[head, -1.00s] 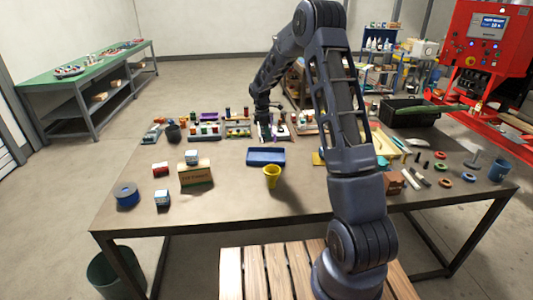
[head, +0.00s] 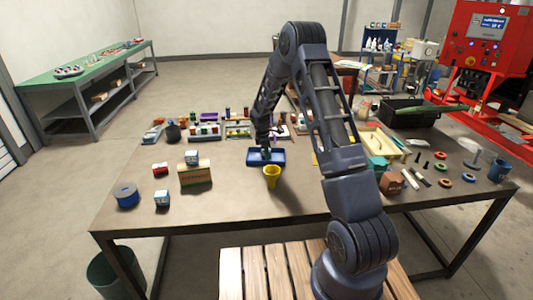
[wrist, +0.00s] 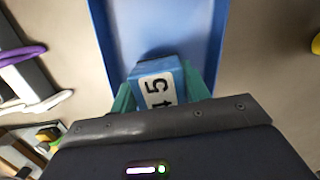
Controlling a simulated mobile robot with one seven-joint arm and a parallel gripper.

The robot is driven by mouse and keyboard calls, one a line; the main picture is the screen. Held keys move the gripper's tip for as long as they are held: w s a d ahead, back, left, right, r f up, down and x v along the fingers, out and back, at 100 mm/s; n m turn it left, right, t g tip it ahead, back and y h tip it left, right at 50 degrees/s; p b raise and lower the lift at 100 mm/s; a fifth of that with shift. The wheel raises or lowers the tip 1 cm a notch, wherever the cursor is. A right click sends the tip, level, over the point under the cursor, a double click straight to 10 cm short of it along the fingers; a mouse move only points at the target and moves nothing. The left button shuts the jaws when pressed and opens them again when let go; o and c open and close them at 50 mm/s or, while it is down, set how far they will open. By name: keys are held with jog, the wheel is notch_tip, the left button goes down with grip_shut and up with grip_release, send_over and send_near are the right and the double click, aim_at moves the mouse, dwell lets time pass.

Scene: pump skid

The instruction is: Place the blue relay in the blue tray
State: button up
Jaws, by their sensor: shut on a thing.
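My gripper (wrist: 168,92) is shut on the blue relay (wrist: 155,72), a small blue block with a white label marked with black digits, held between two green fingers. The blue tray (head: 251,161) is a shallow rectangular tray in the middle of the table; it also shows in the wrist view (wrist: 108,62). The relay is over the tray's interior in the wrist view. I cannot tell whether it touches the tray floor. In the head view my gripper (head: 266,153) is at the tray and hides most of the relay.
A yellow cup (head: 272,177) stands just in front of the tray. A cardboard box (head: 195,176) with a small block on it is at left. Racks of coloured parts (head: 238,131) lie behind the tray. The table's front middle is clear.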

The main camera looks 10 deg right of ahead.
jog(key=o, duration=1.1)
jog(key=shift+f, duration=0.1)
jog(key=shift+c, duration=0.2)
notch_tip(320, 180, up, 12)
jog(key=a, duration=0.2)
jog(key=s+d+r+m, duration=0.45)
jog(key=s+r, duration=0.35)
jog(key=r, duration=0.5)
jog(key=s+d+r+m+t, duration=0.2)
jog(key=s+d+r+m, duration=0.3)
jog(key=s+r, duration=0.6)
jog(key=s+d+m+t, duration=0.1)
jog(key=s+d+m, duration=0.1)
jog(key=s, duration=0.7)
jog(key=s+d+m+y, duration=0.1)
jog(key=s+d+m, duration=0.1)
jog(key=s, duration=0.7)
jog(key=s+d+m+t, duration=0.1)
jog(key=s+m, duration=0.3)
jog(key=s, duration=0.6)
jog(key=shift+d+r+t+y, duration=0.3)
jog(key=shift+d+r+y, duration=0.15)
jog(key=shift+d, duration=0.4)
